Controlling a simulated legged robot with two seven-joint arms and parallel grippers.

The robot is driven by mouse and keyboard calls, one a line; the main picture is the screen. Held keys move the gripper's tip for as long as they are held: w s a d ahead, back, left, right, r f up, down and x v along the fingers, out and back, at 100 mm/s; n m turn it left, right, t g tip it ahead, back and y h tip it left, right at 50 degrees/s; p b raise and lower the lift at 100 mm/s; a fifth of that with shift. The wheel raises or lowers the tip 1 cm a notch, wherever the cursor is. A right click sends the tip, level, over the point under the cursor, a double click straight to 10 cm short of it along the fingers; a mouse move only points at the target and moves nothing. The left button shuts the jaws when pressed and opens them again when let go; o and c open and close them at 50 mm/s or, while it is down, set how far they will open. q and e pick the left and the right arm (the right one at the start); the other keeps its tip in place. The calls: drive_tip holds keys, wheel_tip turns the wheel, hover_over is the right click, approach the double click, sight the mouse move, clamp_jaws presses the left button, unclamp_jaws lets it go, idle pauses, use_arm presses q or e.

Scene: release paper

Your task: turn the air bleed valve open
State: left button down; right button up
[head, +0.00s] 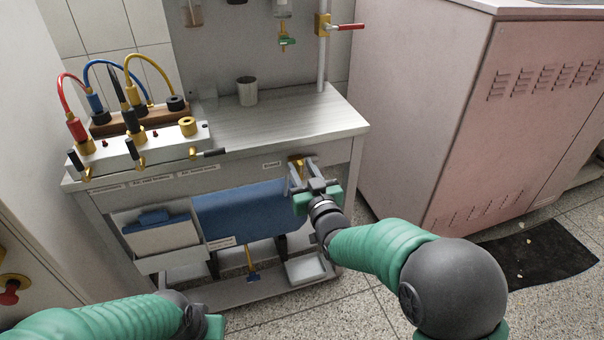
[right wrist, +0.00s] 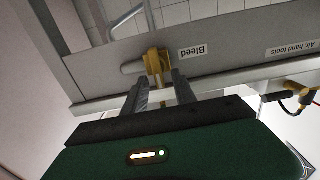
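The yellow air bleed valve (head: 295,168) is on the workbench's front edge, beside a small label, and my right gripper partly hides it. In the right wrist view the valve (right wrist: 156,60) sits beside an upside-down "Bleed" label (right wrist: 193,51). Its narrow handle extends between my right gripper's fingers. My right gripper (head: 304,165) is open, its two fingers (right wrist: 160,84) on either side of the handle with visible gaps.
The workbench (head: 290,115) holds a white panel (head: 150,152) with coloured hoses and a grey cup (head: 247,91). Below hang a blue cloth or bin (head: 240,212) and a white box (head: 163,238). A pink cabinet (head: 430,110) stands to the right. Another valve with a red handle (head: 347,27) is on the wall pipe.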

drive_tip(key=shift+c, duration=0.2)
clamp_jaws()
